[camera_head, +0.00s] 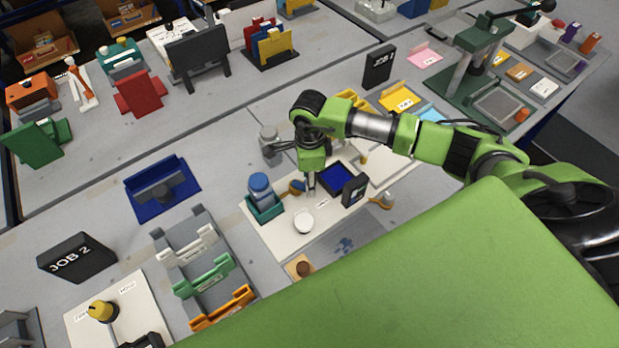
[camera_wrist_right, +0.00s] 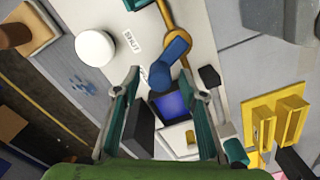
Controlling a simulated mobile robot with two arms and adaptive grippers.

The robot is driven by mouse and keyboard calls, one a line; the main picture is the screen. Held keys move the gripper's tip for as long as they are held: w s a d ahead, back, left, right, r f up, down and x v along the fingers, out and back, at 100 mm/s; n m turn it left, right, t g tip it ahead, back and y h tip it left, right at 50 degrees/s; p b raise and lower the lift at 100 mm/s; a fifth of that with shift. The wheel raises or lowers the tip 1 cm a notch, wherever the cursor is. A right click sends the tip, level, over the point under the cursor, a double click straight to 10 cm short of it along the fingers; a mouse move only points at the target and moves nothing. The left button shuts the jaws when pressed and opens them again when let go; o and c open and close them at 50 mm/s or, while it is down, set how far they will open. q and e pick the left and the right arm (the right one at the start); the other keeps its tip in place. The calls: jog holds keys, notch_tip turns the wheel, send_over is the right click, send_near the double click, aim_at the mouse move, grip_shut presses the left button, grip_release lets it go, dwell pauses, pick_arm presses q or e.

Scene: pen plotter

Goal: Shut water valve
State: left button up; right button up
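The water valve appears as a blue lever (camera_wrist_right: 170,62) on a copper-coloured round fitting (camera_wrist_right: 178,38) in the right wrist view. In the head view the blue and copper part (camera_head: 297,187) sits on a pale panel, partly behind my right gripper. My right gripper (camera_head: 311,186) points down over this panel. In the wrist view its two fingers (camera_wrist_right: 160,76) are apart, with the blue lever between and just beyond the tips. I cannot tell whether a finger touches the lever. My left gripper is not in view.
A white round knob (camera_head: 303,221), a dark box (camera_head: 354,190) and a blue screen (camera_head: 337,174) are close to the gripper. A blue bottle in a teal holder (camera_head: 264,206) stands to the left. Yellow blocks (camera_wrist_right: 275,122) are at the right in the wrist view.

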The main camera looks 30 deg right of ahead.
jog(key=shift+f, duration=0.55)
grip_shut()
